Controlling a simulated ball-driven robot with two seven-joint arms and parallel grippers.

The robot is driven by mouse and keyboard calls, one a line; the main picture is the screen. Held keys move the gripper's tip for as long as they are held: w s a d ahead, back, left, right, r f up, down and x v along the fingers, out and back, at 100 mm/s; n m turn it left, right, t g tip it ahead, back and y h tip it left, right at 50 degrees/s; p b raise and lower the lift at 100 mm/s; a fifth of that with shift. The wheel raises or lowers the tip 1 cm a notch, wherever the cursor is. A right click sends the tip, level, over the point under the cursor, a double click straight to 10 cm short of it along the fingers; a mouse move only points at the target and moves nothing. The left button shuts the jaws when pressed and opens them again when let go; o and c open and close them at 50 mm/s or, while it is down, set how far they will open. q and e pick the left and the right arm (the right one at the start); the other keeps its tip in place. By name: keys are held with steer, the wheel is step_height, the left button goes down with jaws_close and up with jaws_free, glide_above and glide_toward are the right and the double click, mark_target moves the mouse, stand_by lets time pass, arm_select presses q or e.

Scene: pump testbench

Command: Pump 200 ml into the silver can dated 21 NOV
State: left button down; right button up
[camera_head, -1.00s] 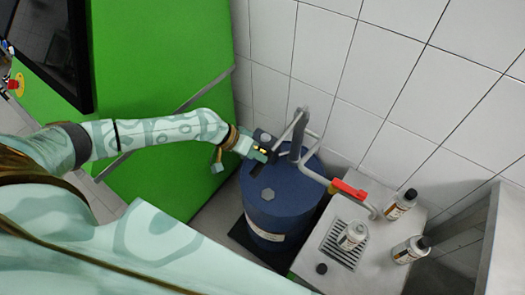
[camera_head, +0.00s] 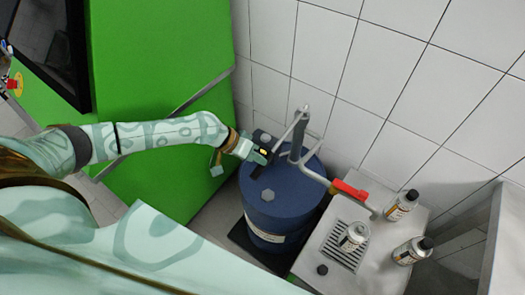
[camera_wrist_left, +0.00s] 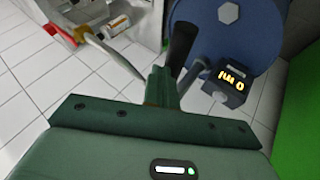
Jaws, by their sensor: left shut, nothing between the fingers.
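The blue drum (camera_head: 285,195) carries a grey hand pump (camera_head: 297,138) with a slanted lever ending in a black grip (camera_wrist_left: 183,45). My left gripper (camera_head: 265,154) is shut at the grip's end, with nothing held between its fingers; its fingertips also show in the left wrist view (camera_wrist_left: 162,85). A small black meter (camera_wrist_left: 228,82) on the drum shows a lit 0 ml, upside down. A can (camera_head: 353,237) stands on the drain grate under the spout. My right gripper is out of view.
The spout has a red-handled valve (camera_head: 349,188). A green cabinet (camera_head: 160,80) stands left, a tiled wall behind, a metal panel (camera_head: 505,250) at right.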

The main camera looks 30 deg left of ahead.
arm_select(q)
steer(key=shift+s+f+b, duration=0.15)
steer(key=shift+f+b, duration=0.4)
steer(key=shift+f, duration=0.25)
steer(key=shift+s+f+b, duration=0.1)
steer(key=shift+f+b, duration=0.45)
steer(key=shift+f, duration=0.2)
stand_by(1.0)
steer(key=shift+r, duration=0.1)
stand_by(0.5)
steer(key=shift+w+r+p, duration=0.15)
steer(key=shift+r+p, duration=1)
steer(key=shift+r, duration=0.2)
steer(key=shift+w+r+p, duration=0.2)
steer(key=shift+r+p, duration=0.95)
steer(key=shift+r, duration=0.2)
steer(key=shift+w+r+p, duration=0.15)
steer(key=shift+r+p, duration=1)
steer(key=shift+r, duration=0.2)
steer(key=shift+w+r+p, duration=0.1)
steer(key=shift+r+p, duration=0.8)
steer(key=shift+r, duration=0.1)
step_height(320, 180, up, 5)
steer(key=p, duration=0.5)
glide_above(258, 166)
steer(key=w, duration=0.2)
steer(key=shift+s+b, duration=0.25)
steer(key=shift+b, duration=0.1)
